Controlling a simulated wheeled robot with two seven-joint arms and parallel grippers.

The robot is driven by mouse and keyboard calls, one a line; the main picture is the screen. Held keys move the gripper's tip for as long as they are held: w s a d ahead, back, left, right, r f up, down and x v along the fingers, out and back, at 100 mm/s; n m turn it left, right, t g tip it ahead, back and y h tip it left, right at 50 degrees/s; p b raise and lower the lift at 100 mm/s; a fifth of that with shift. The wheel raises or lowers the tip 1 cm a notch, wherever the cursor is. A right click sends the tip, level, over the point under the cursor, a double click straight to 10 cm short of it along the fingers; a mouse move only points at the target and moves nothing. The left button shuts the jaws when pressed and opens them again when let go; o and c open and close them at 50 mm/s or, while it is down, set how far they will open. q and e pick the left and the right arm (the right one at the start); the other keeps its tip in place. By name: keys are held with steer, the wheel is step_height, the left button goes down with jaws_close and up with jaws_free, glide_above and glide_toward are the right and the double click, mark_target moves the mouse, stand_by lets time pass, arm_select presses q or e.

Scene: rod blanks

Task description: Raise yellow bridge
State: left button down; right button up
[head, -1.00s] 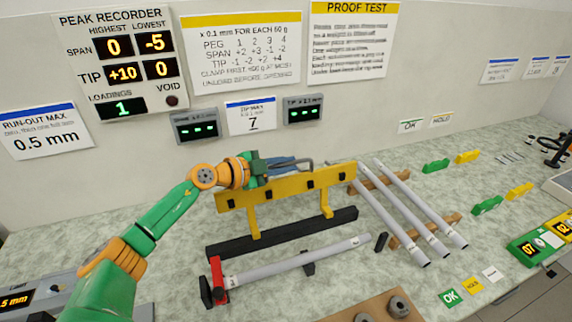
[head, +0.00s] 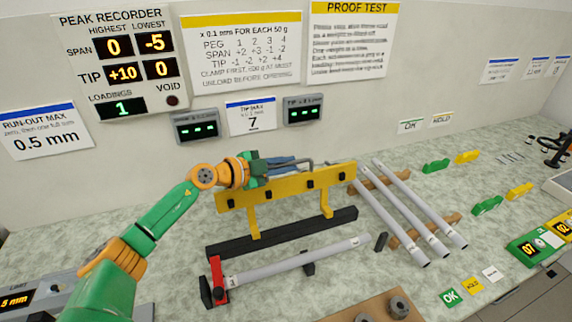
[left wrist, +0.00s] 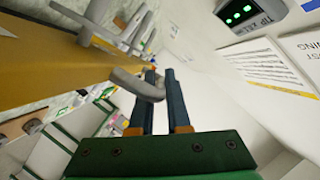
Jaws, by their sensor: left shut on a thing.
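The yellow bridge (head: 232,199) is a long beam with dark pegs along its face and two legs, above a black base bar (head: 283,233). Its legs come down at the bar; I cannot tell whether they touch it. My left gripper (head: 292,162) is at the top of the beam, shut on the grey handle (head: 307,163). In the left wrist view the gripper's blue fingers (left wrist: 160,85) are around the end of the handle (left wrist: 137,84), and the yellow beam (left wrist: 50,60) lies to the left. My right gripper is not in view.
A grey rod (head: 290,261) lies in front of the bar, its left end in a red clamp (head: 218,279). Several grey rods rest on a wooden rack (head: 453,220) at right. A wooden block with grey weights (head: 399,306) is at the front. The wall with displays stands close behind.

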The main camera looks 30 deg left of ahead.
arm_select(q)
steer(key=s+d+m+p, duration=0.1)
steer(key=p, duration=0.1)
steer(key=s+d+t+p, duration=0.1)
steer(key=p, duration=0.2)
steer(key=shift+s+d+r+m, duration=0.1)
steer(key=shift+d+r+m, duration=0.15)
steer(key=shift+r+m, duration=0.15)
steer(key=c, duration=1.2)
jaws_free()
steer(key=shift+o, duration=0.2)
steer(key=b+v, duration=0.1)
steer(key=v, duration=0.6)
steer(key=shift+b, duration=0.3)
